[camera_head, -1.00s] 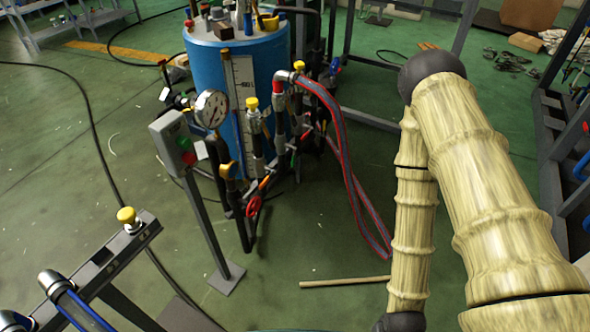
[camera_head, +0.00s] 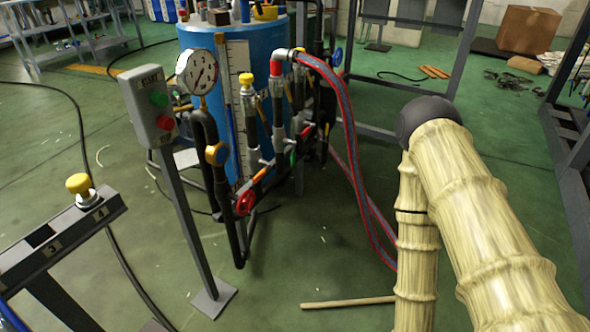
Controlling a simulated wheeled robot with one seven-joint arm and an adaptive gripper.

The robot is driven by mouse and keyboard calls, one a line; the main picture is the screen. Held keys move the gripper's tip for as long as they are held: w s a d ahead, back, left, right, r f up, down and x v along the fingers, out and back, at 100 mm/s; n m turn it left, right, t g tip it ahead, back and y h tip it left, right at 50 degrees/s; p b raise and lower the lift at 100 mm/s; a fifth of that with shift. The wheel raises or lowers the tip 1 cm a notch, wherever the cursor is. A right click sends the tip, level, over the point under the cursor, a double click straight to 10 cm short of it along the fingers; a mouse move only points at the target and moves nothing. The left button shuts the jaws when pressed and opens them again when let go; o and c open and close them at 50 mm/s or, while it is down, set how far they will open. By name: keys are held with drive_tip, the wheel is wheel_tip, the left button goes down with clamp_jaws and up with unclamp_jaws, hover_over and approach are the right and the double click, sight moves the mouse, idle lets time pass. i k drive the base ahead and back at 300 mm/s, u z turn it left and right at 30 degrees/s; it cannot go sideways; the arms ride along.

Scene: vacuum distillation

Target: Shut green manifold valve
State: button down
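A pipe manifold stands in front of the blue tank (camera_head: 268,50). A small green valve handle (camera_head: 292,158) sits on it, between an orange handle (camera_head: 259,176) on the left and another orange-red handle (camera_head: 307,132) on the right. The green handle is small here, and I cannot tell whether its valve is open or shut. My arm shows at the right, well apart from the manifold. My gripper is out of view below the frame.
A start box (camera_head: 148,105) on a post stands left of the manifold, beside a pressure gauge (camera_head: 197,72). A red-blue hose (camera_head: 352,150) hangs to the right. A stick (camera_head: 347,303) lies on the floor. A numbered rack (camera_head: 62,240) is at lower left. Floor before the manifold is clear.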

sight(293, 153)
drive_tip(key=k, duration=0.65)
drive_tip(key=z, duration=0.5)
drive_tip(key=i, duration=1.4)
drive_tip(key=u, duration=0.15)
